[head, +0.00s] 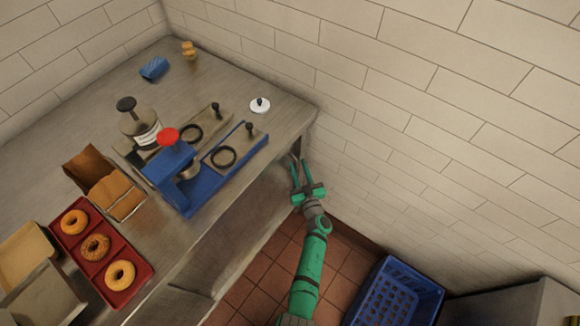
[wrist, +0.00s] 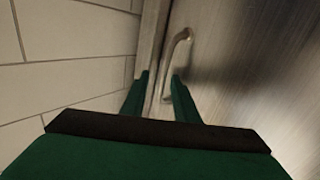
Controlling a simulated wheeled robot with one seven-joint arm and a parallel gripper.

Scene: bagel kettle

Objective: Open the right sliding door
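The right sliding door is a brushed metal panel (wrist: 250,70) filling the right side of the wrist view. In the head view the steel cabinet front (head: 243,220) below the counter is seen at a steep angle. A curved metal handle (wrist: 171,62) stands upright near the door's left edge. My gripper (head: 301,171) is at the right end of the cabinet, beside the wall. In the wrist view my gripper (wrist: 160,85) has its green fingers apart, with the handle's lower end appearing between them. I cannot tell whether they touch it.
A tiled wall (wrist: 65,60) is close on the left in the wrist view. The steel counter (head: 225,75) holds a blue press (head: 185,185), a red bagel tray (head: 74,250) and other items. A blue crate (head: 398,295) stands on the tiled floor (head: 262,285) right of my arm.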

